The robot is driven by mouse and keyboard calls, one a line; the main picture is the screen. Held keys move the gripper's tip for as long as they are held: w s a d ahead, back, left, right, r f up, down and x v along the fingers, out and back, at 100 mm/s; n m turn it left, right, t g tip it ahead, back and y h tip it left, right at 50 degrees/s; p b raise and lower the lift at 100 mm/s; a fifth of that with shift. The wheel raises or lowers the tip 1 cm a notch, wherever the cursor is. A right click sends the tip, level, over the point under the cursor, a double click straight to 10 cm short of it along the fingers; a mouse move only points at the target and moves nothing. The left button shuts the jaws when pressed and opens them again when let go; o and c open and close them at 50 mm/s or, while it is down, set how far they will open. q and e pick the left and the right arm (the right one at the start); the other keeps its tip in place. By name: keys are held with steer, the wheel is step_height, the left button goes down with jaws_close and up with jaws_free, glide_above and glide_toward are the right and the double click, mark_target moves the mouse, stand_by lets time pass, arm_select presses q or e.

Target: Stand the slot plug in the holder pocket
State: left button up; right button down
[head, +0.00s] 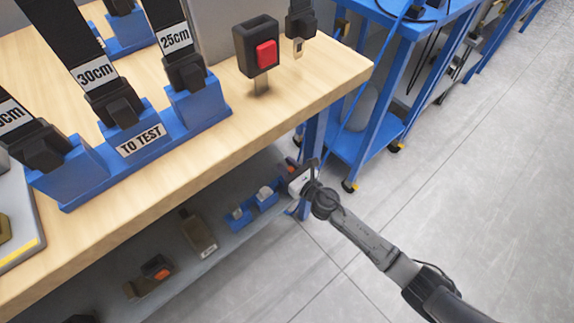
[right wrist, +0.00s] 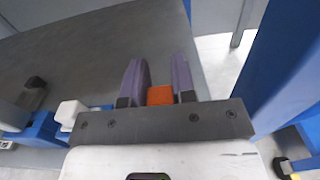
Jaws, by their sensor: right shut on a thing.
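My right gripper (head: 297,180) is low at the right end of the lower shelf, under the bench edge. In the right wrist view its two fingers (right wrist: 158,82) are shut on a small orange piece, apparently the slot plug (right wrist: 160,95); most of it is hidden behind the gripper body. A small blue holder (head: 240,218) stands on the lower shelf, left of the gripper, with white pieces in or on it. It shows at left in the right wrist view (right wrist: 42,128). The inside of its pockets cannot be made out. My left gripper is not in view.
A blue "TO TEST" rack (head: 140,145) holds black buckles on the wooden bench (head: 300,85). A black box with a red button (head: 262,52) stands there too. A blue bench leg (right wrist: 285,75) is close right of the gripper. A blue cart (head: 385,90) stands behind; floor at right is clear.

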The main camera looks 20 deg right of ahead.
steer(key=c, duration=1.2)
jaws_free()
steer(key=o, duration=0.3)
steer(key=shift+o, duration=0.2)
steer(key=shift+s+d, duration=0.2)
steer(key=shift+s, duration=0.25)
steer(key=p+v, duration=0.2)
steer(key=v, duration=1.1)
steer(key=shift+w, duration=0.1)
